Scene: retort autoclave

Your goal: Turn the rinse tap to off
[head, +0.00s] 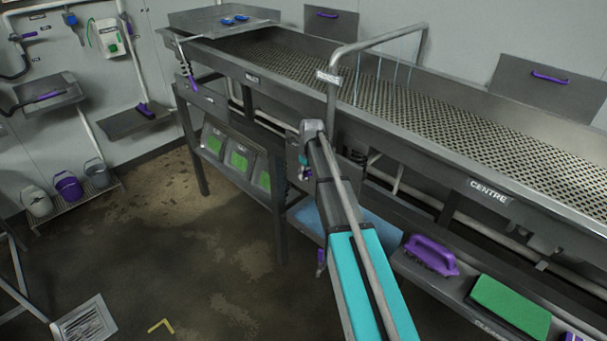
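A bent grey rinse pipe (333,100) with a small white label, apparently reading RINSE, rises at the front edge of the long sink and reaches over it. Thin pale streams of water (395,72) fall from its far end onto the perforated bed. My arm reaches up from the bottom, and its end is just left of the foot of this pipe. My fingertips cannot be made out.
The long steel sink (488,192), labelled CENTRE, runs along the right. A lower shelf holds a purple-handled brush (431,254) and a green pad (510,308). Several buckets (69,187) stand by the left wall. The wet floor between is mostly clear.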

